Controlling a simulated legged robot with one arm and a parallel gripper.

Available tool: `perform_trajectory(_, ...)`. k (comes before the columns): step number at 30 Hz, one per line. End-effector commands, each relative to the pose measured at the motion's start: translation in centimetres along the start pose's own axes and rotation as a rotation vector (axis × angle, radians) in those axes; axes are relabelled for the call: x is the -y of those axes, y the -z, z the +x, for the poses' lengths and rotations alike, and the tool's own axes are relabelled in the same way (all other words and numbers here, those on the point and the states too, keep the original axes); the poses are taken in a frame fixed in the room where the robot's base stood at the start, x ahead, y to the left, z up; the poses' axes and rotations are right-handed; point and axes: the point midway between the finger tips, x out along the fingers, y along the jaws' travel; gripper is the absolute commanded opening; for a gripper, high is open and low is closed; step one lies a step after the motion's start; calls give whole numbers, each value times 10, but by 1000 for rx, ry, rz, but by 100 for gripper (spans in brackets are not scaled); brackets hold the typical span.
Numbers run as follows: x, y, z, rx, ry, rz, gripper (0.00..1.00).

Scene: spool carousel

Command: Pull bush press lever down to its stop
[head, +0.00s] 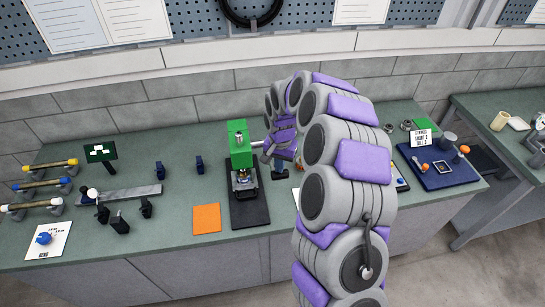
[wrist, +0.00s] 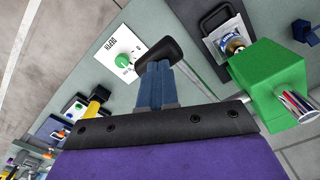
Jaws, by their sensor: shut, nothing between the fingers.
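The bush press has a green head (head: 238,145) on a black base (head: 262,208), near the middle of the bench. In the wrist view its green head (wrist: 270,80) is at the right. A short metal shaft (head: 257,143) sticks out of its right side. The lever's black handle (head: 279,173) shows below my gripper (head: 269,155). In the wrist view the handle (wrist: 150,49) lies just beyond the tips of my blue fingers (wrist: 158,68). The fingers are together and empty. I cannot tell whether they touch the handle.
An orange square (head: 207,219) lies left of the press. A dial card (wrist: 124,60) lies on the bench near the handle. A blue tray (head: 445,175) with small parts is at the right. Rods on stands (head: 45,182) are at the far left.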

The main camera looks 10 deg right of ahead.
Motion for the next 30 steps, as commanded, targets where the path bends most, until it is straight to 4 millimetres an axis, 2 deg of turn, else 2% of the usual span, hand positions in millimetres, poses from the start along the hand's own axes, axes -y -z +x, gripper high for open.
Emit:
perform_trajectory(15, -3, -5, 28, 3, -3, -1, 0)
perform_trajectory(26, -2, -4, 29, 2, -1, -1, 0)
perform_trajectory(30, -3, -5, 35, 2, -2, 0, 0)
